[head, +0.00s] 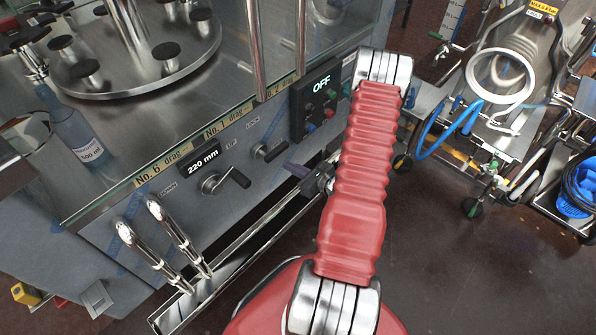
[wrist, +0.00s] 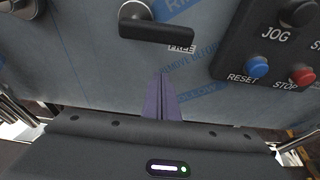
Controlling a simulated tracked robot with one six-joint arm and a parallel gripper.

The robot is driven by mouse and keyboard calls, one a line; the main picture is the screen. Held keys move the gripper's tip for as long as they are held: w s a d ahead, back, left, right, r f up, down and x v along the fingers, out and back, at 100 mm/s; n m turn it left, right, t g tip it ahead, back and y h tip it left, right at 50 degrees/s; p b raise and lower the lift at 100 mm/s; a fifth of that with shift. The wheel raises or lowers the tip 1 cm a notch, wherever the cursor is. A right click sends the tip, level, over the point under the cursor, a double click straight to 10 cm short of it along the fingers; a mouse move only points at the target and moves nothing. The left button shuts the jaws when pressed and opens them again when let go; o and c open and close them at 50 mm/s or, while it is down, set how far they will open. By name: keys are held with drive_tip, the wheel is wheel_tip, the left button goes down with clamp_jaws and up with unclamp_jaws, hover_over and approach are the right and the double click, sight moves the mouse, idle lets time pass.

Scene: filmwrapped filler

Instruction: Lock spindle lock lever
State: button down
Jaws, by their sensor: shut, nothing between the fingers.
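The spindle lock lever (wrist: 157,29) is a black handle on a round metal hub on the machine's grey front panel. In the wrist view its handle points right, just above a FREE label (wrist: 181,48) that it partly covers. In the head view the lever (head: 270,151) sits below a LOCK label (head: 252,123). My gripper (wrist: 164,74) has purple fingers, shut and empty, with the tips below the handle and apart from it in the picture. In the head view my gripper (head: 289,167) is right of and below the lever, partly hidden by my arm.
A black control box (head: 318,98) showing OFF is right of the lever; its RESET (wrist: 256,67) and STOP (wrist: 302,74) buttons show closely. A larger crank (head: 228,180) with a 220 mm display is at left. A metal rail (head: 235,262) runs along below.

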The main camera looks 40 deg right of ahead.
sight(277, 152)
drive_tip(key=r, duration=0.1)
drive_tip(key=w+r, duration=0.1)
drive_tip(key=r, duration=0.1)
drive_tip(key=shift+w+r, duration=0.2)
drive_tip(key=shift+w, duration=0.2)
drive_tip(key=shift+d, duration=0.1)
idle(0.5)
